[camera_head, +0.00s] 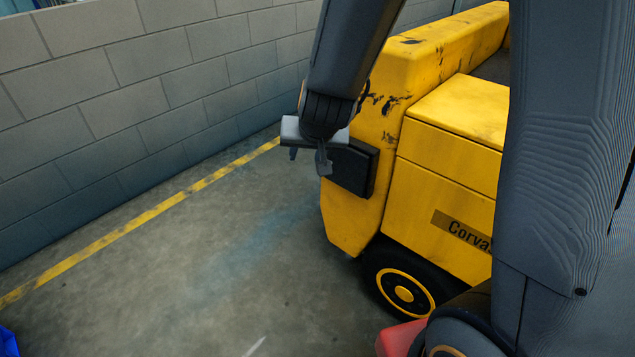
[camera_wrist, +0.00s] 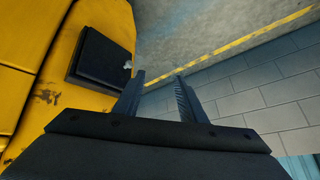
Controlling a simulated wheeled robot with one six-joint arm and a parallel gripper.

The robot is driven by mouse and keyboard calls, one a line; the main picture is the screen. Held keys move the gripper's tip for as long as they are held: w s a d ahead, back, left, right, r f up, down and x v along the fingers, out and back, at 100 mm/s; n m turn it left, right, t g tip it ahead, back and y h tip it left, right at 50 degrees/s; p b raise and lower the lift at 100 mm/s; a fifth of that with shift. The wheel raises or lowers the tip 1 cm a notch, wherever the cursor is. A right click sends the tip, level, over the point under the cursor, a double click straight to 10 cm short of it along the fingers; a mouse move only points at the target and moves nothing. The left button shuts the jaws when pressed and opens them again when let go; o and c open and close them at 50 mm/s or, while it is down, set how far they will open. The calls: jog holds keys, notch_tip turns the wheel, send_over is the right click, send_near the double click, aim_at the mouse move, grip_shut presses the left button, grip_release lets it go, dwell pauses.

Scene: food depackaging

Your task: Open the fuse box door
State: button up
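The fuse box looks like the black box (camera_head: 352,168) on the end of the yellow vehicle (camera_head: 450,160). In the wrist view the black box (camera_wrist: 98,58) is at the upper left, with a small pale part (camera_wrist: 127,66) at its right edge. Its front looks flat and closed. My gripper (camera_head: 308,158) is at the box's left in the head view, its right finger overlapping the box's edge in the picture. In the wrist view my gripper (camera_wrist: 160,78) has two separate fingers with nothing between them; the left finger is nearer the box. I cannot tell whether it touches.
A grey block wall (camera_head: 150,90) stands at the left and back. A yellow floor line (camera_head: 140,225) runs along it. The concrete floor (camera_head: 210,280) between wall and vehicle is clear. A black wheel (camera_head: 400,290) is below the box. A blue object (camera_head: 8,342) shows at lower left.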

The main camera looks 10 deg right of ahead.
jog(key=w+a+f+m+t+h+b, duration=0.1)
jog(key=w+f+t+b, duration=0.1)
jog(key=w+f+b, duration=0.4)
jog(key=m+t+h+b, duration=0.1)
jog(key=m+h+b, duration=0.6)
jog(key=h+b, duration=0.8)
send_near(342, 170)
jog(key=w+a+r+y, duration=0.1)
jog(key=w+a, duration=0.1)
jog(key=a, duration=0.3)
jog(key=b+x, duration=0.2)
jog(key=x, duration=0.5)
jog(key=shift+d+r, duration=0.3)
jog(key=shift+d, duration=0.1)
grip_shut()
